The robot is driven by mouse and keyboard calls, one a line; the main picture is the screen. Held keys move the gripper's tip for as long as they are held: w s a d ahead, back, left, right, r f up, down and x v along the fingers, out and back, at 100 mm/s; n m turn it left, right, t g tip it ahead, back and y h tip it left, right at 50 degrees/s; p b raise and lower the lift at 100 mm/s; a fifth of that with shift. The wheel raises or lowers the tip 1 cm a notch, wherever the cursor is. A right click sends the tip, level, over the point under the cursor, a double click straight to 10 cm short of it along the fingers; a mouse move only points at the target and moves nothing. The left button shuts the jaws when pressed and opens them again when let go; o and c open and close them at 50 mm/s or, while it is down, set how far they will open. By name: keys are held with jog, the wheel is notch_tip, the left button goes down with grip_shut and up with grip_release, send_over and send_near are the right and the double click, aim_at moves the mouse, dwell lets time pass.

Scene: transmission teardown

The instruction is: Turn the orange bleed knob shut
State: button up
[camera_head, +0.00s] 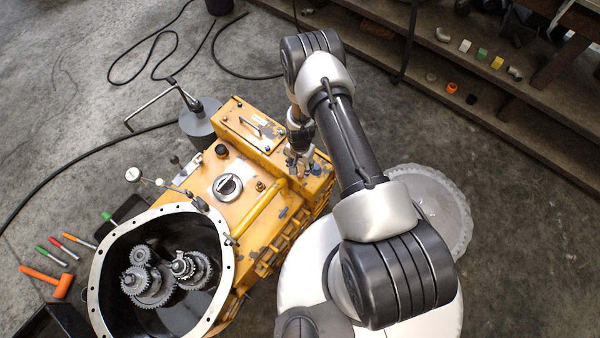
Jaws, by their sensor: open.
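The yellow transmission housing (262,215) stands on the floor, with an open bell end showing gears (165,280). My gripper (299,172) is over the housing's right upper part, pointing down, close to its top surface. The fingers look apart, and no object shows between them. I cannot tell whether they touch anything. A small orange-brown knob-like fitting (260,186) sits on the housing top, left of and below my gripper. I cannot tell whether this is the bleed knob. The area under my gripper is partly hidden by its fingers.
A round silver cap (228,187), a black cap (221,150), a raised cover with a handle (250,125) and a yellow pipe (262,208) rise from the housing. An orange mallet (47,281) lies on the floor. Small fittings, one orange (452,88), lie on the step.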

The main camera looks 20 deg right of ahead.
aim_at(300, 173)
notch_tip(300, 173, down, 5)
jog(key=shift+f+b, duration=0.2)
jog(key=shift+b, duration=0.45)
jog(key=shift+c, duration=0.5)
grip_shut()
